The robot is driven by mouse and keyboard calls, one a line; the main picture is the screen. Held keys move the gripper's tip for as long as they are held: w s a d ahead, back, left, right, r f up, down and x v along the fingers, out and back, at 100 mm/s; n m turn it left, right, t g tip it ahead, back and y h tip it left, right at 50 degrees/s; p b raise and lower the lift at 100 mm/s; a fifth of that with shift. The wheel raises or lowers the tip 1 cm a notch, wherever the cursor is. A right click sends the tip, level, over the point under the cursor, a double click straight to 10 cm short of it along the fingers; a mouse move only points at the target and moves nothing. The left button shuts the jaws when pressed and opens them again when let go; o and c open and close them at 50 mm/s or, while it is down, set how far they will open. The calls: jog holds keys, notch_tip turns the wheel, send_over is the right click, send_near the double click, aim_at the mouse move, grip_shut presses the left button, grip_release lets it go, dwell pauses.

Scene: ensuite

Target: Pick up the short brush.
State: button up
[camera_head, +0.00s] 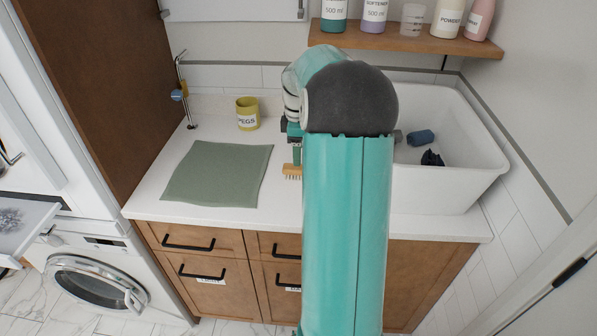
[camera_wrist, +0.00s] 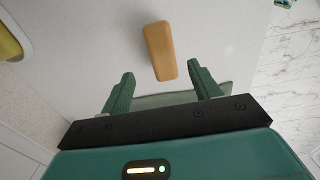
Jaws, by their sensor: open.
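The short brush (camera_head: 291,170) lies on the white counter, partly hidden behind my arm in the head view. Its bristles show below a tan wooden back. In the wrist view the tan back of the brush (camera_wrist: 159,50) lies ahead of my gripper (camera_wrist: 161,82), with its near end close to the gap between the fingertips. My gripper is open and empty, with one green finger on each side. In the head view only a small part of my gripper (camera_head: 296,152) shows beside my arm, just above the brush.
A green mat (camera_head: 218,174) lies left of the brush. A yellow pegs pot (camera_head: 247,114) stands behind the mat. A white sink (camera_head: 448,190) with dark items inside is at right. A shelf (camera_head: 405,38) with bottles hangs above. A tall brown panel (camera_head: 112,90) bounds the left.

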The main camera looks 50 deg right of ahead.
jog(key=f, duration=0.6)
jog(key=shift+s+a+f, duration=0.1)
jog(key=shift+s+f, duration=0.1)
jog(key=shift+f, duration=0.2)
jog(key=shift+c, duration=0.2)
jog(key=c, duration=1.1)
jog(key=shift+r, duration=0.15)
jog(key=shift+r, duration=0.65)
jog(key=s+a+r, duration=0.9)
jog(key=s+r, duration=0.1)
jog(key=r, duration=0.1)
jog(key=shift+s+r, duration=0.25)
jog(key=shift+s, duration=0.1)
